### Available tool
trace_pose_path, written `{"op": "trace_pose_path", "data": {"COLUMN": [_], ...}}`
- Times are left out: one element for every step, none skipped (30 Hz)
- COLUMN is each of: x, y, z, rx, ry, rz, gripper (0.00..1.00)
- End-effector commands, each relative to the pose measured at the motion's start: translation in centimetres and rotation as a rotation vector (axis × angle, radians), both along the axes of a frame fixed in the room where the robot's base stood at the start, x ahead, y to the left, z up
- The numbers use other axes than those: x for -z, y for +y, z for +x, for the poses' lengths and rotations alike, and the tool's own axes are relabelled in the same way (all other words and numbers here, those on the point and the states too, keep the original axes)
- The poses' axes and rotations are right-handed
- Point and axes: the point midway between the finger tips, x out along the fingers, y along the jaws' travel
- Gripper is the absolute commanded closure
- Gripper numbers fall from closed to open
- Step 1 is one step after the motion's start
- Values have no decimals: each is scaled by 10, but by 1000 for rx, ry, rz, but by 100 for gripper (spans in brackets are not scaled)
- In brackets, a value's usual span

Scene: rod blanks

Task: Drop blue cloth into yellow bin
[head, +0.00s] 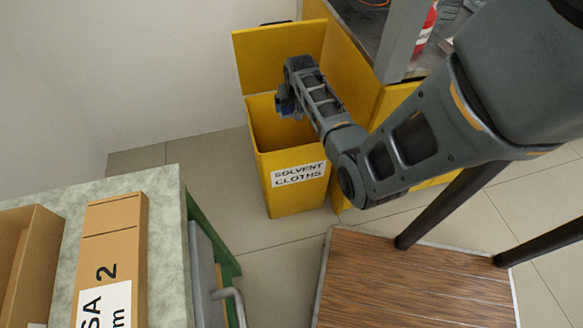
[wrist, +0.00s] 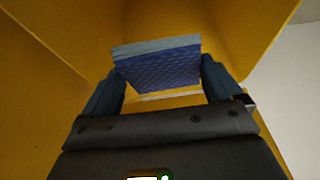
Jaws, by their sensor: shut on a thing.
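The yellow bin (head: 292,197) stands on the floor with its lid open at the back and a label reading "SOLVENT CLOTHS" on its front. My gripper (head: 287,103) is over the bin's opening in the head view. In the wrist view my gripper (wrist: 165,82) is shut on the blue cloth (wrist: 158,66), which sits between the two fingers. Yellow bin walls (wrist: 40,110) surround it in that view. In the head view the cloth is mostly hidden by my wrist, and I cannot tell how deep it is inside the bin.
A workbench (head: 160,230) with a cardboard box (head: 110,245) is at lower left. A brown wooden-topped platform (head: 410,285) is at the bottom. Tiled floor is clear left of the bin.

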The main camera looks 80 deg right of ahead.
Motion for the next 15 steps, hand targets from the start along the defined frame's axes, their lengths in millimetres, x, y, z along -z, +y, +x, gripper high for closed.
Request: {"op": "trace_pose_path", "data": {"x": [10,12,15,16,16,17,17,17,16,16,16,16,16,16,16], "y": [0,0,0,0,0,0,0,0,0,0,0,0,0,0,0], "z": [0,0,0,0,0,0,0,0,0,0,0,0,0,0,0], "rx": [1,0,0,0,0,0,0,0,0,0,0,0,0,0,0], "ry": [-1,0,0,0,0,0,0,0,0,0,0,0,0,0,0], "rz": [-1,-1,-1,-1,-1,-1,-1,-1,-1,-1,-1,-1,-1,-1,-1], "gripper": [36,36,36,36,36,36,36,36,36,36,36,36,36,36,4]}}
